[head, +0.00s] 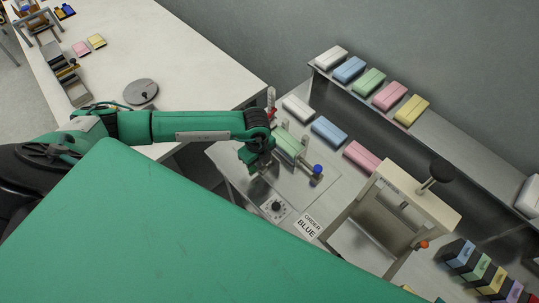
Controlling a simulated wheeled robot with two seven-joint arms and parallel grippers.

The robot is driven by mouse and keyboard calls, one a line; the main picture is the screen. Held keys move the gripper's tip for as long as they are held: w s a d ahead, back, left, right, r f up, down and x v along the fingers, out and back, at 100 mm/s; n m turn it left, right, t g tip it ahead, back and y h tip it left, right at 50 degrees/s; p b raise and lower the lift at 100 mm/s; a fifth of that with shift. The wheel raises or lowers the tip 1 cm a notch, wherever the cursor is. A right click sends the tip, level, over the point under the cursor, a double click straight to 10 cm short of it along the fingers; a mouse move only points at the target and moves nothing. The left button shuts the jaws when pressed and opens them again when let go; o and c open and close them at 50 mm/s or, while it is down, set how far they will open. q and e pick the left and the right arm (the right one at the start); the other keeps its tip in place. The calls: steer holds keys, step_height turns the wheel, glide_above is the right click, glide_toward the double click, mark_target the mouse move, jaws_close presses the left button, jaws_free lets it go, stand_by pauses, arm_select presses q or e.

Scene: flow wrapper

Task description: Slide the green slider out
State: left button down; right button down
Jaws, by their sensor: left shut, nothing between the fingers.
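My left gripper (264,168) is shut and empty. It points down over the metal worktop of the machine, just left of a green piece (290,145). I cannot tell whether they touch. The green piece lies across a metal fixture, next to a blue-ended knob (317,170), and the gripper and wrist hide its left surroundings. A green block (370,81) also lies on the upper shelf, and a green-fronted dark box (478,266) stands at lower right. I cannot tell which of these is the green slider. My right gripper is out of view.
White, blue and pink blocks lie behind the fixture. A shelf (440,140) with more blocks runs along the wall. A cream-framed machine head (405,195) with a black knob stands at right. A dial (276,206) and an "ORDER BLUE" sign (307,226) are in front. A white table (200,70) is at left.

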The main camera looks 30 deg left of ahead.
arm_select(q)
steer(key=shift+w, duration=0.1)
steer(key=shift+r+p, duration=0.4)
steer(key=shift+r, duration=0.15)
step_height(320, 180, up, 7)
steer(key=p, duration=0.4)
steer(key=shift+p, duration=0.35)
steer(key=shift+w+d, duration=0.1)
steer(key=shift+w, duration=0.05)
